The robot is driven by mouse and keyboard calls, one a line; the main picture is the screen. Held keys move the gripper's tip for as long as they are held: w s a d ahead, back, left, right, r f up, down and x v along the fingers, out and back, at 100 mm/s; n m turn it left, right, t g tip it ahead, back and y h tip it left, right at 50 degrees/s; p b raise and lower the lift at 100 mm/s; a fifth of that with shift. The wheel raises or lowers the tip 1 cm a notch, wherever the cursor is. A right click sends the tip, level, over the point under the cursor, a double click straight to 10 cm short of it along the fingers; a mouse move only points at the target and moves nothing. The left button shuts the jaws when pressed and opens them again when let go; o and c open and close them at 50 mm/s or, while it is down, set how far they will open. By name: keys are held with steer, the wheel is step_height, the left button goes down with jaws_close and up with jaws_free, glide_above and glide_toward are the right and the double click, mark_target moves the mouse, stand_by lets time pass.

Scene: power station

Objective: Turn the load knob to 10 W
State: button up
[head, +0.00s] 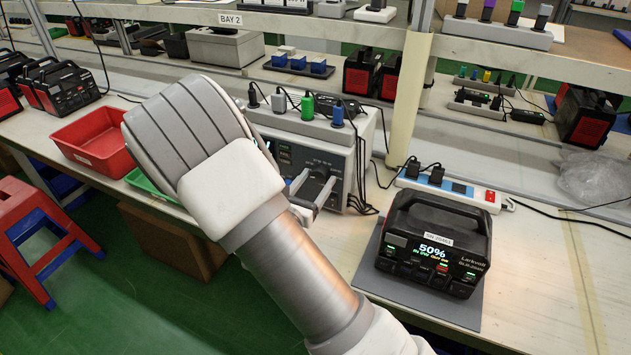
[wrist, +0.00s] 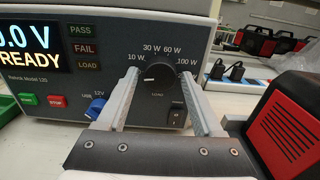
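The load knob (wrist: 160,82) is a round black dial on the grey-blue front panel of the tester (wrist: 215,60). Its white pointer mark points left, close to the 10 W side of the scale. The labels 10 W, 30 W, 60 W and 100 W arc over it. My gripper (wrist: 163,90) is open, with one grey finger on each side of the knob and visible gaps between. Contact cannot be seen. In the head view, the tester (head: 343,160) is partly hidden behind my arm and gripper (head: 312,190).
A black power station (head: 432,240) showing 50% stands on a grey mat to the right; a red-grilled black case (wrist: 290,120) is close right of my gripper. The tester display (wrist: 30,42) reads READY. Cables (head: 365,200) hang beside the tester. A red bin (head: 90,140) stands left.

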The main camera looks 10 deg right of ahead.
jaws_close()
steer(key=m+b, duration=0.3)
steer(key=m, duration=0.1)
steer(key=shift+f+b, duration=0.2)
steer(key=shift+b, duration=0.15)
steer(key=m+b, duration=0.3)
steer(key=shift+r+m, duration=0.1)
steer(key=shift+m, duration=0.2)
steer(key=shift+a+r, duration=0.1)
stand_by(0.4)
steer(key=shift+o, duration=1.4)
jaws_free()
